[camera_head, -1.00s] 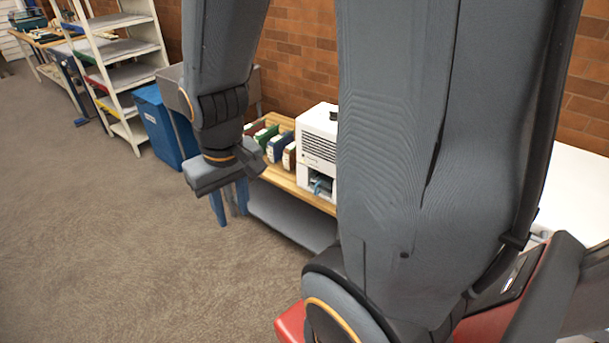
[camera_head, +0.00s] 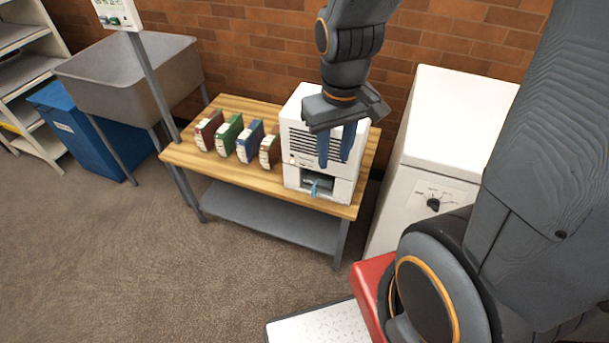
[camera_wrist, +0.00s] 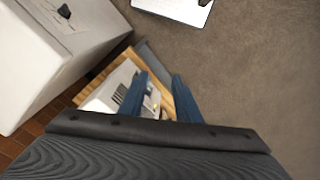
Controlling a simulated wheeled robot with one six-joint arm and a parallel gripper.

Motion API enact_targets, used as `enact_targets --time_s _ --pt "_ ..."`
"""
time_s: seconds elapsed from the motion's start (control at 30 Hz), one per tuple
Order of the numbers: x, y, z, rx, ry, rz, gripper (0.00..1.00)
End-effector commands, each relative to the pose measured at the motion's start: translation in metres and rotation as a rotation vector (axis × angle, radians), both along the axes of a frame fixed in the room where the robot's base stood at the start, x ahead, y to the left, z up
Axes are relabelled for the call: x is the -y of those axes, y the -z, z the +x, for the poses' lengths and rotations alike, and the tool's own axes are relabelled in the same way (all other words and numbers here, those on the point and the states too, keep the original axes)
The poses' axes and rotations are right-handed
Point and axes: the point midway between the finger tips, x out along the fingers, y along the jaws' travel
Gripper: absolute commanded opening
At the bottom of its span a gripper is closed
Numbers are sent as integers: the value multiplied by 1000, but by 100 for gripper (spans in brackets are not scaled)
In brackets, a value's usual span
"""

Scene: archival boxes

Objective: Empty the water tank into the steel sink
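The water tank (camera_head: 314,187) seems to be the part with a light blue handle, sitting in the low front opening of a white dehumidifier-like unit (camera_head: 343,189). Most of the tank is hidden inside. The unit stands at the right end of a wooden table. The steel sink (camera_head: 150,92) is a grey basin on legs left of the table. My gripper (camera_head: 335,162) points down in front of the unit's upper part in the head view, its blue fingers apart and empty. In the wrist view the open fingers (camera_wrist: 160,78) frame part of the white unit (camera_wrist: 108,96).
Several coloured archival boxes (camera_head: 228,133) stand on the wooden table (camera_head: 215,173) between sink and unit. A white cabinet with a dial (camera_head: 433,150) is right of the table. A blue bin (camera_head: 85,130) and shelves (camera_head: 27,72) are at the left.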

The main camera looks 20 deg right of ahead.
Motion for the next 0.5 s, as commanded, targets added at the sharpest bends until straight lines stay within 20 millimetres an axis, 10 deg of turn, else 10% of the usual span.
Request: enact_targets --time_s 0.5 --pt "-17 185 62 -732 -1514 -389 30"
